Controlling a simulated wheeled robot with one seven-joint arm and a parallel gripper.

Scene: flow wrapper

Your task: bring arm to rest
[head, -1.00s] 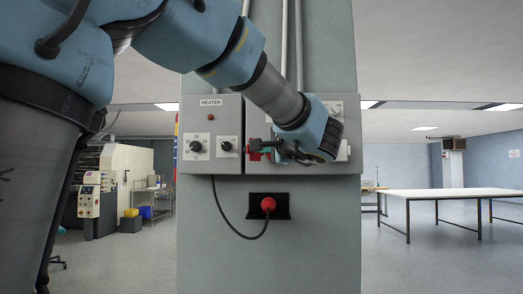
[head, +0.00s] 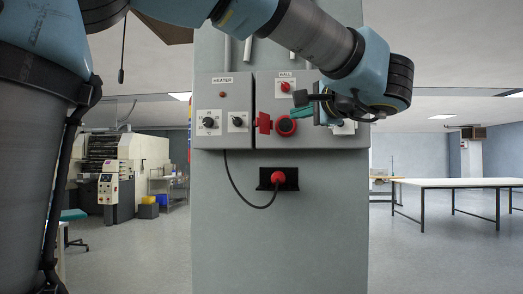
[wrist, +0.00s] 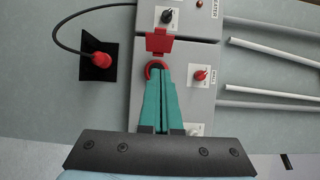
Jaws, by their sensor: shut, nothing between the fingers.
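My arm reaches across the top of the head view and bends down on the right. My gripper (head: 303,113), with teal fingers, points left in front of the wall control box (head: 265,97). In the wrist view its two teal fingers (wrist: 163,78) lie side by side, shut and empty. Their tips overlap the red ring of a round control (wrist: 155,67) in that picture; I cannot tell whether they touch. The same red round control (head: 286,126) shows in the head view just left of the fingertips. A red flap (wrist: 159,41) stands open beside it.
The grey heater box (head: 223,115) with dark knobs adjoins on the left. A red plug (head: 278,177) sits in a black socket below, with a hanging cable. A white table (head: 455,183) stands right and a large machine (head: 110,165) left.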

